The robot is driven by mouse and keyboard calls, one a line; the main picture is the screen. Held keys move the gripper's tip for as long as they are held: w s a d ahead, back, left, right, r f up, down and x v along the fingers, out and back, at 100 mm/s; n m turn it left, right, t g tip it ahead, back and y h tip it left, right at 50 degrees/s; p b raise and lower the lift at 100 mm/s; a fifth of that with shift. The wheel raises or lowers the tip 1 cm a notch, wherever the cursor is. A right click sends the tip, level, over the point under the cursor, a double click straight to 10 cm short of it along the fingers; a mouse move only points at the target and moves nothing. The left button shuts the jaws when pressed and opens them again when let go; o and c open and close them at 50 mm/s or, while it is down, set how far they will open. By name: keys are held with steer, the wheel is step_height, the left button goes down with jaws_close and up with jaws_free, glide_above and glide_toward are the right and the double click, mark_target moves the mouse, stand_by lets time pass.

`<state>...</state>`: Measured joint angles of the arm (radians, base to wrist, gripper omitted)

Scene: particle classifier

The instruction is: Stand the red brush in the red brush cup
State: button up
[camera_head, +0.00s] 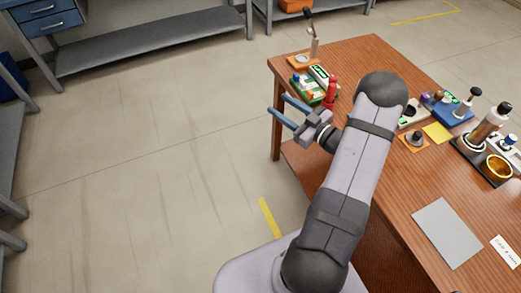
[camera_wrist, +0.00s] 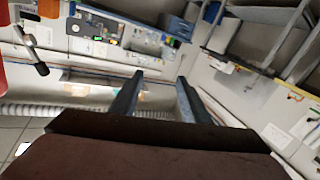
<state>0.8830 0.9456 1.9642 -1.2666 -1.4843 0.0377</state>
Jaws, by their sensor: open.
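A narrow upright red object (camera_head: 331,91) stands near the table's left edge, partly beside my arm; I cannot tell whether it is the red brush, its cup, or both together. A red patch (camera_wrist: 3,55) is cut off at the left edge of the wrist view. My gripper (camera_head: 277,103) is open and empty, left of the red object and out past the table's left edge. Its spread fingers also show in the wrist view (camera_wrist: 160,80), with nothing between them. The lower part of the red object is hard to make out.
On the wooden table (camera_head: 385,60) a green-and-white device (camera_head: 309,88) sits close to the red object. A dark-handled upright tool (camera_head: 312,45) stands behind. A blue device (camera_head: 447,107), a yellow pad (camera_head: 437,133) and a grey plate (camera_head: 446,232) lie to the right. The floor at left is clear.

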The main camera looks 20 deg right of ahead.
steer(key=s+a+f+n+g+y+b, duration=0.3)
steer(key=s+a+f+n+y+b, duration=0.1)
steer(key=a+f, duration=0.4)
steer(key=shift+s+a+f+n+y+b, duration=0.35)
steer(key=shift+s+a+y+b, duration=0.15)
steer(key=shift+s+a+b, duration=0.6)
steer(key=shift+w+a, duration=0.1)
steer(key=shift+a, duration=0.05)
